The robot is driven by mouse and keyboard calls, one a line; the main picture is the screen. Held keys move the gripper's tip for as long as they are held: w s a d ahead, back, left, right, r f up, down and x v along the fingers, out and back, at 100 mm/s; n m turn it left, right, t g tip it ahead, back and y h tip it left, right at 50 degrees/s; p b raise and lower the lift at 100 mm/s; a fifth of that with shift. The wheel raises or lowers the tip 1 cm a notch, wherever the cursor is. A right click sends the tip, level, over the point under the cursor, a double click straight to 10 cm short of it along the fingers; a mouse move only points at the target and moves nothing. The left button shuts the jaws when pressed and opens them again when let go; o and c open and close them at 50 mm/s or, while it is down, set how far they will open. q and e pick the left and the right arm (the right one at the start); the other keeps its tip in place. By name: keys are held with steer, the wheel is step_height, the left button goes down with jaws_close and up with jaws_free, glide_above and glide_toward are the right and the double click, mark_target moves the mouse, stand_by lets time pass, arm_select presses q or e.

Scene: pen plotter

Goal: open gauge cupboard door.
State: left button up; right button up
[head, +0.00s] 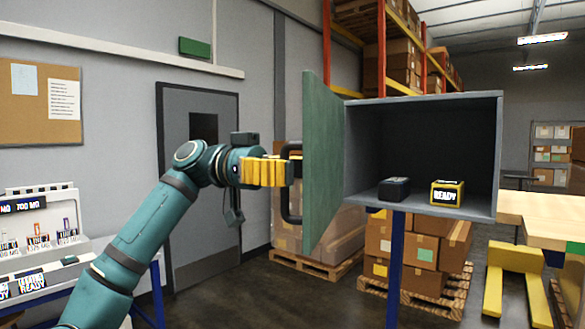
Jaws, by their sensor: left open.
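The gauge cupboard (498,150) is a grey box on a blue post in the head view. Its green door (322,165) is swung out on the left side, so the front stands open. A black bar handle (288,208) is on the door's outer face. My left gripper (288,172), with yellow ribbed fingers, is open at the handle; I cannot tell whether it touches it. Inside, a dark gauge (394,189) and a yellow-framed gauge marked READY (448,193) sit on the floor of the cupboard. My right gripper is not in view.
A wooden table (548,212) stands at the right, near a yellow pallet jack (515,270). Boxes on a pallet (420,245) lie behind the post. A bench with labelled displays (40,235) is at the left. Floor beneath the door looks clear.

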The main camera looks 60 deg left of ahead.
arm_select(q)
steer(key=v, duration=1.2)
